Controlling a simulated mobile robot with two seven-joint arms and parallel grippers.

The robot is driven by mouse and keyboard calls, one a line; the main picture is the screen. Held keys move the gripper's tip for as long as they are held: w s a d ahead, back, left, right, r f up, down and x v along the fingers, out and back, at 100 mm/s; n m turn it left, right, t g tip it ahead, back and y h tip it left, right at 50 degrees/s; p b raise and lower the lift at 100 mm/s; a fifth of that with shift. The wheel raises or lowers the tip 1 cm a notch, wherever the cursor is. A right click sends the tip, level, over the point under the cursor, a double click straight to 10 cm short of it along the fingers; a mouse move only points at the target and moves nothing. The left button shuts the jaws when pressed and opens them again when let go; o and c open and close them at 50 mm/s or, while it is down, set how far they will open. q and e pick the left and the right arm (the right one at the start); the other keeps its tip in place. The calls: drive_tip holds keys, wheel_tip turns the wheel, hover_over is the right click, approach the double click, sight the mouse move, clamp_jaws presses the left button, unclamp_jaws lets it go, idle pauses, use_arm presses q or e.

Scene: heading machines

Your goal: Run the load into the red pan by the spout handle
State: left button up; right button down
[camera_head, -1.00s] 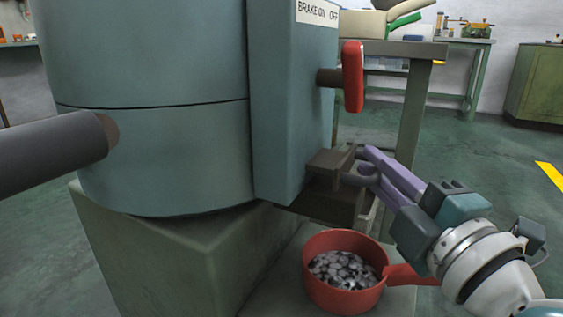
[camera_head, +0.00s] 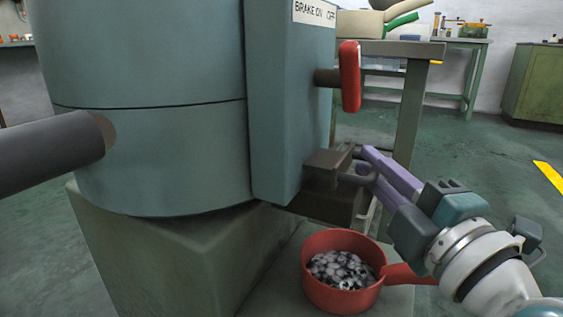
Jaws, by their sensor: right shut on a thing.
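The red pan (camera_head: 316,284) sits on a low grey-green ledge below the machine's spout (camera_head: 327,197). Several grey-white metal pieces lie in the pan. Its red handle points right, partly under my right arm. The dark spout handle (camera_head: 356,176) sticks out to the right of the spout block. My right gripper (camera_head: 369,166) reaches in from the right with its purple fingers shut on the spout handle. The fingers hide part of the handle. My left gripper is not in view.
The large blue-green drum machine (camera_head: 160,110) fills the left and middle. A red brake handle (camera_head: 350,76) sticks out above my right gripper, below a "BRAKE ON OFF" label. A bench (camera_head: 425,50) stands behind. Open floor lies to the right.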

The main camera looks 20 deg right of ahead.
sight(345, 168)
drive_tip(key=shift+w, duration=0.15)
drive_tip(key=w+a+p, duration=0.1)
drive_tip(key=w+a, duration=0.1)
drive_tip(key=shift+w+a, duration=0.25)
drive_tip(key=shift+w, duration=0.05)
drive_tip(key=shift+a+f, duration=0.1)
drive_tip(key=c, duration=1.3)
unclamp_jaws()
drive_tip(key=o, duration=0.3)
drive_tip(key=shift+w, duration=0.15)
drive_tip(key=shift+o, duration=0.6)
